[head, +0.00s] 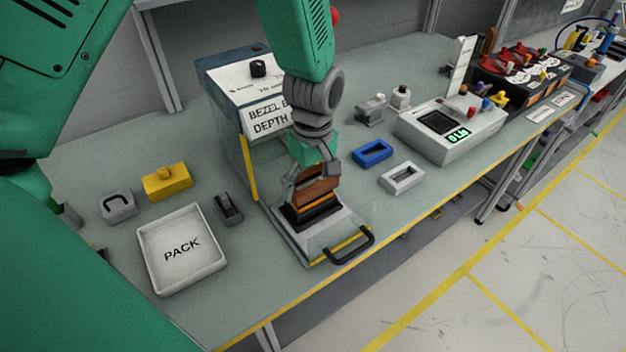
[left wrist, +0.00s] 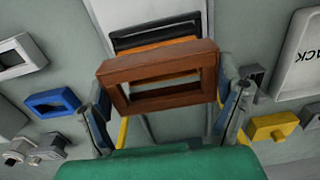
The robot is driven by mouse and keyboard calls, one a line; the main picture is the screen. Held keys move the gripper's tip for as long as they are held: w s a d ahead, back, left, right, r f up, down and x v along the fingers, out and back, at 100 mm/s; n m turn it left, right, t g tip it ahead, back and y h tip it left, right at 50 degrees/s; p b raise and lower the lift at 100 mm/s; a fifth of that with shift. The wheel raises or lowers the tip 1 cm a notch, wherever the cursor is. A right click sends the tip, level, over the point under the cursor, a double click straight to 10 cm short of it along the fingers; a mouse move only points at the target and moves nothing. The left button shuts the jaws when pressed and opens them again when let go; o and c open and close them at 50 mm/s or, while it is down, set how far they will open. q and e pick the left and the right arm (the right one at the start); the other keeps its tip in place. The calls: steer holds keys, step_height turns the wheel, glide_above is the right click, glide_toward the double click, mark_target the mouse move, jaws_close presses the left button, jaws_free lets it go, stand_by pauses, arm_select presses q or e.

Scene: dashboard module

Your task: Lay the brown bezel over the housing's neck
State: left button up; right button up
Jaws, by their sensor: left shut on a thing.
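The brown bezel (head: 318,184), a rectangular open frame, is held between the fingers of my left gripper (head: 313,178). In the left wrist view the bezel (left wrist: 118,98) spans between the two fingers, with its opening in sight. The housing (head: 308,218) is black with an orange-brown neck (head: 297,204) and stands on the light plate of the depth fixture. The bezel is over the neck in the head view; I cannot tell whether they touch. In the left wrist view the neck (left wrist: 150,46) shows behind the bezel's upper edge. My right gripper is not in view.
The bezel depth box (head: 222,82) stands just behind, with a clear guard and black handle (head: 350,245) around the plate. A white PACK tray (head: 150,240) lies left. Blue (head: 372,152) and white (head: 402,177) frames lie right. A yellow block (head: 167,183) is at the left.

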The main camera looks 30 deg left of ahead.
arm_select(q)
steer(key=shift+f+b, duration=0.5)
steer(key=shift+f, duration=0.65)
steer(key=o, duration=0.9)
step_height(320, 180, up, 12)
steer(key=shift+w+d, duration=0.1)
steer(key=shift+w, duration=0.05)
steer(key=shift+f, duration=0.1)
